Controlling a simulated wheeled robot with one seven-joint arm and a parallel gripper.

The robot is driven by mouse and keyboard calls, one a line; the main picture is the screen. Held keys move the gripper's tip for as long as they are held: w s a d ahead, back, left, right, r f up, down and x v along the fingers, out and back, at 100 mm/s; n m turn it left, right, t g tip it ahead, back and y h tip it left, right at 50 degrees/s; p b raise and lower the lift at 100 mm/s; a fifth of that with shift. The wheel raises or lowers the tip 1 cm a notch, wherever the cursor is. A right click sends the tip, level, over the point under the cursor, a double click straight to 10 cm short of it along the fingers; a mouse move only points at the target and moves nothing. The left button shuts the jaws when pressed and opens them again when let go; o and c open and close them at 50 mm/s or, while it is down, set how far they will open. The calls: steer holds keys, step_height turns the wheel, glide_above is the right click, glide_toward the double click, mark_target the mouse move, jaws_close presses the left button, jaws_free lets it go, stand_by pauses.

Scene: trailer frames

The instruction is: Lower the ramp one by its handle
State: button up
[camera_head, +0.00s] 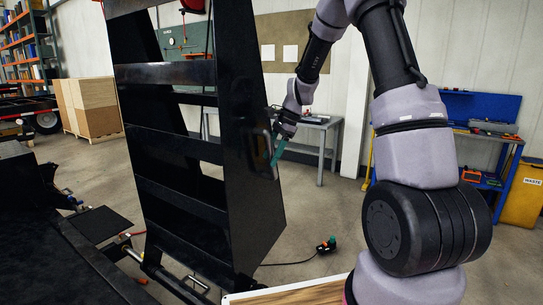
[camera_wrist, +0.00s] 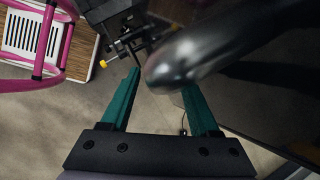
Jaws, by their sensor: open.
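The black ramp (camera_head: 178,142) stands steeply raised in the middle of the head view, with its slatted face and a broad side plate (camera_head: 252,200) showing. In the head view the handle is hard to make out against the black plate.
A black trailer deck (camera_head: 45,262) lies at the left. A pendant control (camera_head: 326,246) with a cable lies on the floor right of the ramp. A grey table (camera_head: 320,124), a blue workbench (camera_head: 487,130) and a yellow waste bin (camera_head: 523,190) stand behind. Cardboard boxes (camera_head: 95,108) stand back left.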

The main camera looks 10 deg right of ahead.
steer(key=shift+c, duration=0.4)
jaws_close()
stand_by(1.0)
